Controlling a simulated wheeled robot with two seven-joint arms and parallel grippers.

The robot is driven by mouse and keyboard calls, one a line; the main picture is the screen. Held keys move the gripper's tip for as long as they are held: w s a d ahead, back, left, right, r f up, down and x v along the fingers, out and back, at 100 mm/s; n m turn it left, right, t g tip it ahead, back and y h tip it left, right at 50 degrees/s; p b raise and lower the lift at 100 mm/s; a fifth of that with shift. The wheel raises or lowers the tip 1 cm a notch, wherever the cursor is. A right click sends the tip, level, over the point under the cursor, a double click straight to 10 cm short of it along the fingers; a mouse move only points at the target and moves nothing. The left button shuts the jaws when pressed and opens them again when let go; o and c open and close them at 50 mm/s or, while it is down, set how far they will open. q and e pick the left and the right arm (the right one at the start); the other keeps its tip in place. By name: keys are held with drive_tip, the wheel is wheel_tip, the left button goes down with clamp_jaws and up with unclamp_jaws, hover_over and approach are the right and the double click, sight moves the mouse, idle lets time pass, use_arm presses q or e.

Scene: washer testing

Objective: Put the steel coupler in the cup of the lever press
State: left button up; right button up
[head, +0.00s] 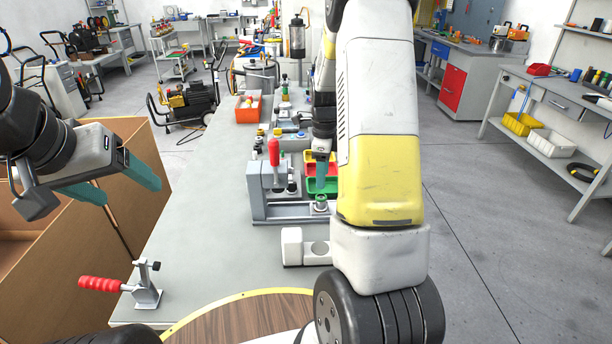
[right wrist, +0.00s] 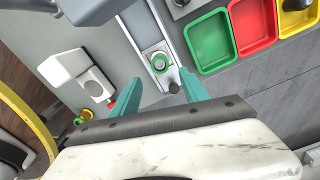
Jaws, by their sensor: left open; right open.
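The lever press (head: 262,200), grey with an upright red handle, stands on the bench. At the right end of its base is a small round steel piece with a green ring, apparently the steel coupler (head: 320,204). In the right wrist view the coupler (right wrist: 160,62) sits upright on the press's grey base (right wrist: 148,30); the cup under it is largely hidden. My right gripper (head: 321,190) is open just above the coupler. My left gripper (head: 132,192) is open and empty at the left, over a cardboard box.
Green (right wrist: 212,42), red (right wrist: 252,25) and yellow trays lie beside the press. A white block with a round recess (head: 305,248) is nearer me. A red-handled clamp (head: 146,292) stands at the front left. The bench's left part (head: 205,205) is clear.

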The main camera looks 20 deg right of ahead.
drive_tip(key=s+a+r+n+t+y, duration=0.1)
drive_tip(key=s+a+r+n+t, duration=0.1)
drive_tip(key=s+a+r+n, duration=0.5)
drive_tip(key=s+a+r+n+t+y, duration=0.1)
drive_tip(key=s+r+n, duration=0.4)
drive_tip(key=r, duration=0.6)
drive_tip(key=s+a+r+n+t, duration=0.1)
drive_tip(key=s+a+r+n, duration=0.1)
drive_tip(key=s+n, duration=0.4)
drive_tip(key=s+a+r+n+t, duration=0.2)
drive_tip(key=s+a+n, duration=0.1)
drive_tip(key=s+n, duration=0.2)
drive_tip(key=shift+s+a+n, duration=0.2)
drive_tip(key=shift+s+n, duration=0.2)
drive_tip(key=shift+n, duration=0.4)
